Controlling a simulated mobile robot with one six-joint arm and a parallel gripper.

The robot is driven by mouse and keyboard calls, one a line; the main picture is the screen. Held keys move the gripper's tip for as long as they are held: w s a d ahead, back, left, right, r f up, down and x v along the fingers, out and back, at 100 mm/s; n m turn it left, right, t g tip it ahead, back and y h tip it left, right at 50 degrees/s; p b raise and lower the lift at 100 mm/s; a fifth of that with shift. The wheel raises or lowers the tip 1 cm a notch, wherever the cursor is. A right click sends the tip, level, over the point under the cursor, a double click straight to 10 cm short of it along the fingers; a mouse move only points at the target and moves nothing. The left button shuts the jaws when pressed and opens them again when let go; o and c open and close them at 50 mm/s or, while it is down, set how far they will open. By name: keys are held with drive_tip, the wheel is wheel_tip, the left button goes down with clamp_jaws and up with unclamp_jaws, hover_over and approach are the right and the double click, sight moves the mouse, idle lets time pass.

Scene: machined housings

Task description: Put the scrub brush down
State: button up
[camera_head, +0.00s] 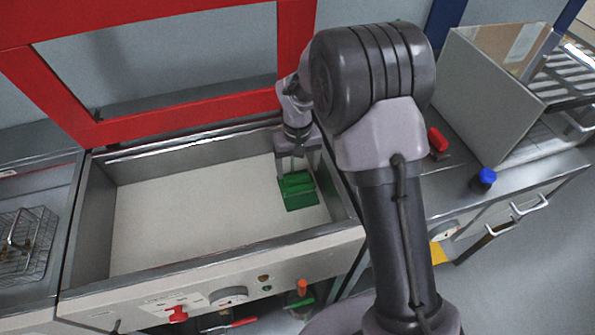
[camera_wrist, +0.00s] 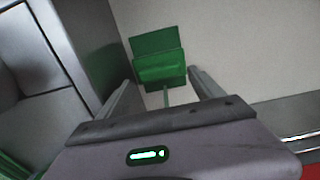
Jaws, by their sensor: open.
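The green scrub brush (camera_head: 298,190) lies on the pale floor of the metal-walled basin (camera_head: 205,215), near its right wall. My gripper (camera_head: 297,165) is low in the basin at the brush's far side. In the wrist view my gripper (camera_wrist: 166,85) has its two fingers spread wide, one to each side of the brush, with gaps showing. Whether the thin piece touches a finger is hard to see.
A red frame (camera_head: 190,115) stands along the basin's back edge. To the right is a counter with a blue-capped item (camera_head: 484,179), a red item (camera_head: 437,140) and a grey box (camera_head: 485,95). A wire basket (camera_head: 25,245) sits at left. The basin's left and middle are clear.

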wheel_tip(320, 180, up, 10)
drive_tip(key=p, duration=0.2)
wheel_tip(320, 180, up, 10)
drive_tip(key=m+t, duration=0.2)
hover_over(299, 177)
drive_tip(key=s+d, duration=0.2)
drive_tip(key=s, duration=0.4)
drive_tip(key=s+d+r+m+t+y, duration=0.1)
drive_tip(key=s+r+m+t, duration=0.1)
drive_tip(key=s, duration=0.8)
drive_tip(key=s+d+r+m+t+y, duration=0.1)
drive_tip(key=s+r, duration=0.4)
drive_tip(key=s, duration=0.5)
drive_tip(key=shift+d+r+m+t, duration=0.15)
drive_tip(key=shift+d+m+t, duration=0.25)
drive_tip(key=shift+d+m, duration=0.3)
drive_tip(key=shift+a, duration=0.1)
